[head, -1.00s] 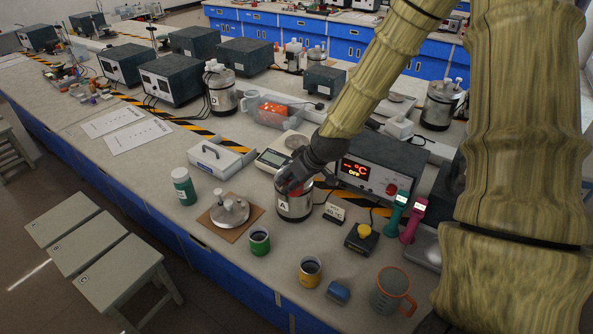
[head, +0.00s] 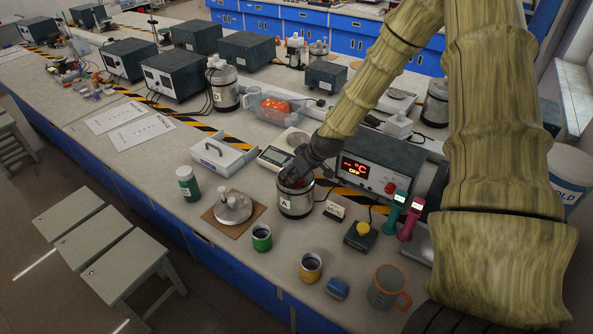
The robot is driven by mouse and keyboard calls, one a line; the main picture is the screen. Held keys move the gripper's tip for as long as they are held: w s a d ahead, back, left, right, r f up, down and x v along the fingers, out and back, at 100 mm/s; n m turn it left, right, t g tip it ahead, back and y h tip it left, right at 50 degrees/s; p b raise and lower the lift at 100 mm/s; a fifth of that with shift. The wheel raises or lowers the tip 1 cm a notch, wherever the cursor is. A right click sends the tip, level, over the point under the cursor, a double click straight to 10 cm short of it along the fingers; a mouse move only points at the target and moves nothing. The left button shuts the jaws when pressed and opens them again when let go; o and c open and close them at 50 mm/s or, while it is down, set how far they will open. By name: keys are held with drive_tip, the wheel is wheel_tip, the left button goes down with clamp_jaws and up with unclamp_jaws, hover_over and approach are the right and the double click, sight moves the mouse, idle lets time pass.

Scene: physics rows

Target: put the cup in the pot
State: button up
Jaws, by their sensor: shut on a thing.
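A silver pot (head: 296,203) marked "A", open at the top, stands on the bench near the middle of the head view. My gripper (head: 294,180) points down at the pot's mouth. It is shut on a small red thing, probably a red cup (head: 297,184), which is mostly hidden by the fingers and the pot's rim. I cannot tell how deep it is inside the pot or whether it touches the bottom. The pot's lid (head: 233,208) lies on a brown board to the left.
A green cup (head: 261,238), a yellow cup (head: 310,267), a blue block (head: 338,289) and a mug with an orange handle (head: 387,288) stand in front. A green-labelled bottle (head: 188,184) stands left. A controller box (head: 382,160) stands close behind, right of the pot.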

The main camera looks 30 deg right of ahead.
idle(0.3)
drive_tip(key=shift+f, duration=0.35)
drive_tip(key=shift+f+b, duration=0.3)
drive_tip(key=shift+b, duration=0.15)
drive_tip(key=o, duration=0.9)
drive_tip(key=shift+r, duration=0.1)
drive_tip(key=shift+r+p, duration=0.5)
drive_tip(key=shift+r, duration=0.1)
drive_tip(key=shift+b+v, duration=1.5)
drive_tip(key=shift+v, duration=4.45)
